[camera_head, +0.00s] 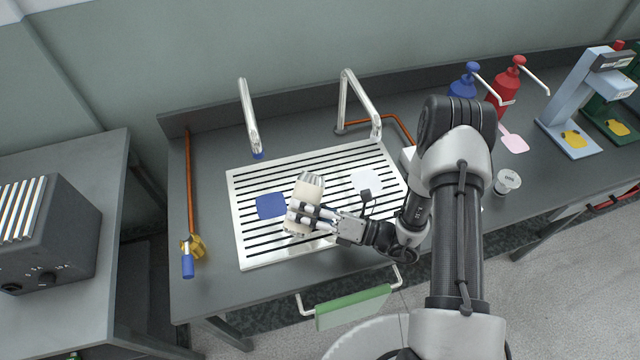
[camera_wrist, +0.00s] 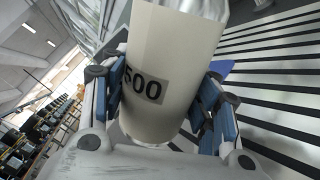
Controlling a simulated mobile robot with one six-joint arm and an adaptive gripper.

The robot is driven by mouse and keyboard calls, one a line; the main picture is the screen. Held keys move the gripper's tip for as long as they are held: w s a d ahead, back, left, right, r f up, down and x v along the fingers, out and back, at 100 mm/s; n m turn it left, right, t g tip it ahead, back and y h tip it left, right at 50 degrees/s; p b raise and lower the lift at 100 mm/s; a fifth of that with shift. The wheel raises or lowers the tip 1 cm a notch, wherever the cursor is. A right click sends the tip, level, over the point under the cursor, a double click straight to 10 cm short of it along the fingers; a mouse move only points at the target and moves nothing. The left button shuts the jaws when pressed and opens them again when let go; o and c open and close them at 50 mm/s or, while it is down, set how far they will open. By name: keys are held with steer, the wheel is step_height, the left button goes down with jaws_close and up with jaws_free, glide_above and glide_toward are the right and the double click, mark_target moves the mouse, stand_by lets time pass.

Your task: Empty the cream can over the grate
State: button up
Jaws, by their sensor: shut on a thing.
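The cream can (camera_head: 307,194) is held by my gripper (camera_head: 309,217) above the slotted grate (camera_head: 262,254). In the wrist view the can (camera_wrist: 165,60) fills the middle, with a label ending in "500" and a silvery end at the top. The blue-padded fingers of my gripper (camera_wrist: 160,100) close on both sides of it. The can looks tilted, its metal end pointing to the back of the grate. I cannot tell whether that end is open or whether anything runs out. Grate slats also show in the wrist view (camera_wrist: 270,75).
A blue square (camera_head: 271,206) and a white square (camera_head: 367,182) lie on the grate. Two bent taps (camera_head: 249,118) (camera_head: 358,103) rise behind it. Blue (camera_head: 463,84) and red (camera_head: 508,84) pump bottles and a small labelled can (camera_head: 507,182) stand right. A dark toaster-like box (camera_head: 45,235) is left.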

mark_target(318, 199)
steer(key=shift+s+f+m+b, duration=0.15)
steer(key=shift+f+m+b, duration=0.35)
steer(key=shift+f+m, duration=0.35)
steer(key=shift+r+m+p, duration=0.75)
steer(key=shift+r+m, duration=0.05)
steer(key=shift+m, duration=0.15)
stand_by(0.4)
steer(key=shift+w+d+m, duration=0.15)
steer(key=shift+w+m, duration=0.35)
steer(key=shift+m, duration=0.4)
steer(key=shift+w+r+m+t+p, duration=0.15)
steer(key=shift+r+m+t+p, duration=0.15)
steer(key=shift+r+m+p, duration=0.55)
stand_by(0.5)
steer(key=shift+w+d+r+m+p, duration=0.15)
steer(key=shift+w+r+m+p, duration=0.15)
steer(key=shift+r+m+p, duration=0.45)
steer(key=shift+w+d+r+m+p, duration=0.15)
steer(key=shift+w+r+m+p, duration=0.2)
steer(key=shift+m+p, duration=0.65)
stand_by(0.4)
